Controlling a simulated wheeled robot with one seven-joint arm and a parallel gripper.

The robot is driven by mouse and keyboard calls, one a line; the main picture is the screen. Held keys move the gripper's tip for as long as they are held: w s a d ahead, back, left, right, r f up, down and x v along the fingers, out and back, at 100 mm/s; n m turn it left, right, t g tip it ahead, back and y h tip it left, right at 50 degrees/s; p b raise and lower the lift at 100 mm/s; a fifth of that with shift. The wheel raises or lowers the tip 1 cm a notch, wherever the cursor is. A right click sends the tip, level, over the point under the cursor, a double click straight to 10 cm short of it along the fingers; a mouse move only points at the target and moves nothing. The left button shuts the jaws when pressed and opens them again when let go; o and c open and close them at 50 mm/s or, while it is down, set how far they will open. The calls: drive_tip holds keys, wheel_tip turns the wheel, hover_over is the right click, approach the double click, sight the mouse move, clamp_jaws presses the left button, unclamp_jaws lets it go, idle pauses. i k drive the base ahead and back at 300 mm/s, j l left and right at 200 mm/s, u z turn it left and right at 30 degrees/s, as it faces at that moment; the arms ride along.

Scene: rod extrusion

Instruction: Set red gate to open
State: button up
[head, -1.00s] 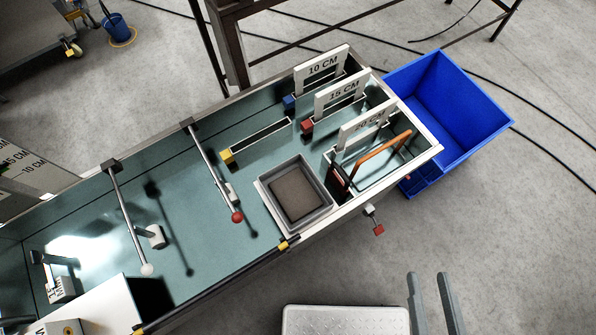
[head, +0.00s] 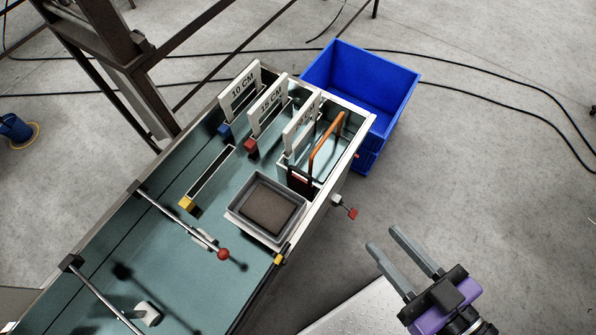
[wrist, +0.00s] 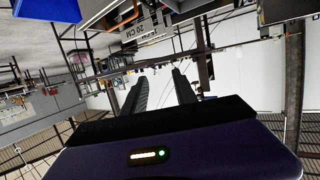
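The gate arm with a red ball at its end (head: 222,254) lies across the teal trough (head: 106,243), its other end at a dark bracket on the far rim. A second gate arm (head: 103,299) lies nearer the lower left, its tip out of frame. A red block (head: 249,147) sits by the 15 CM plate, and a small red knob (head: 352,213) sticks out from the trough's right side. My gripper (head: 383,238) is open and empty, outside the trough to the lower right, well apart from the red ball. Its spread fingers (wrist: 158,74) also show in the wrist view.
A grey tray (head: 233,212) stands in the trough below the 10, 15 and 20 CM plates (head: 240,85). An orange handle (head: 325,140) rises beside them. A blue bin (head: 395,98) stands at the trough's far end. Dark metal legs (head: 105,65) stand behind. Floor at right is mostly clear.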

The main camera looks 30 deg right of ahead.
sight(293, 181)
drive_tip(key=k+l+u, duration=0.1)
drive_tip(key=l+u, duration=0.3)
drive_tip(key=k+l+u, duration=0.15)
drive_tip(key=u, duration=0.25)
